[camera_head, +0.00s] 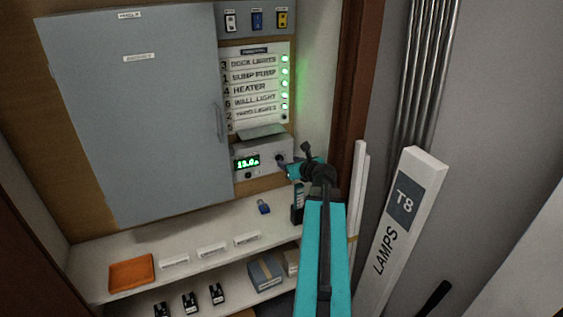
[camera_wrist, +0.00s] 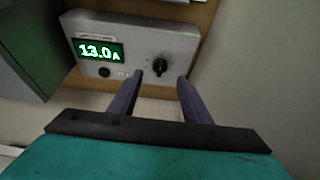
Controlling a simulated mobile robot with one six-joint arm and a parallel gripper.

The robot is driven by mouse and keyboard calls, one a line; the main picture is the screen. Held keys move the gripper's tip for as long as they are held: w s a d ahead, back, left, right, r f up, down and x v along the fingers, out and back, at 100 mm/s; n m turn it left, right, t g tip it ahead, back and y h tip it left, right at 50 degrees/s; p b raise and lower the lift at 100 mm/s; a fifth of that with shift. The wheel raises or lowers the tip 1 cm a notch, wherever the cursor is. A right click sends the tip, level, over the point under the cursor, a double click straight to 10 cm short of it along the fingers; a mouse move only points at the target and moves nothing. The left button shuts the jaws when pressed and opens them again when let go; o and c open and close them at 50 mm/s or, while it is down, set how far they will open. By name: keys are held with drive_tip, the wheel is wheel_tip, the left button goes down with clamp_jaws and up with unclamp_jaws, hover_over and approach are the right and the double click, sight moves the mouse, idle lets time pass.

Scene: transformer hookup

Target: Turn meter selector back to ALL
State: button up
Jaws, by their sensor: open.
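The meter (camera_head: 262,158) is a grey box on the wall with a green display. In the wrist view the meter (camera_wrist: 125,28) reads 13.0 A. Its selector (camera_wrist: 159,66) is a black round knob at the right of the face; its setting marks are too small to read. A smaller black knob (camera_wrist: 104,72) sits under the display. My gripper (camera_wrist: 160,76) is open, with its two dark fingers pointing at the meter and the selector between and just beyond the tips. I cannot tell whether a finger touches it. In the head view my gripper (camera_head: 284,162) is at the meter's right side.
A labelled panel (camera_head: 255,85) with several green lights is above the meter. A grey cabinet door (camera_head: 140,110) is to the left. A shelf (camera_head: 190,250) below holds an orange tray (camera_head: 131,273) and a small blue object (camera_head: 263,207). A LAMPS box (camera_head: 403,225) stands at right.

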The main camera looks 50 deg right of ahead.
sight(281, 159)
drive_tip(key=shift+w, duration=0.15)
drive_tip(key=shift+p+x, duration=0.95)
drive_tip(key=shift+x, duration=2.7)
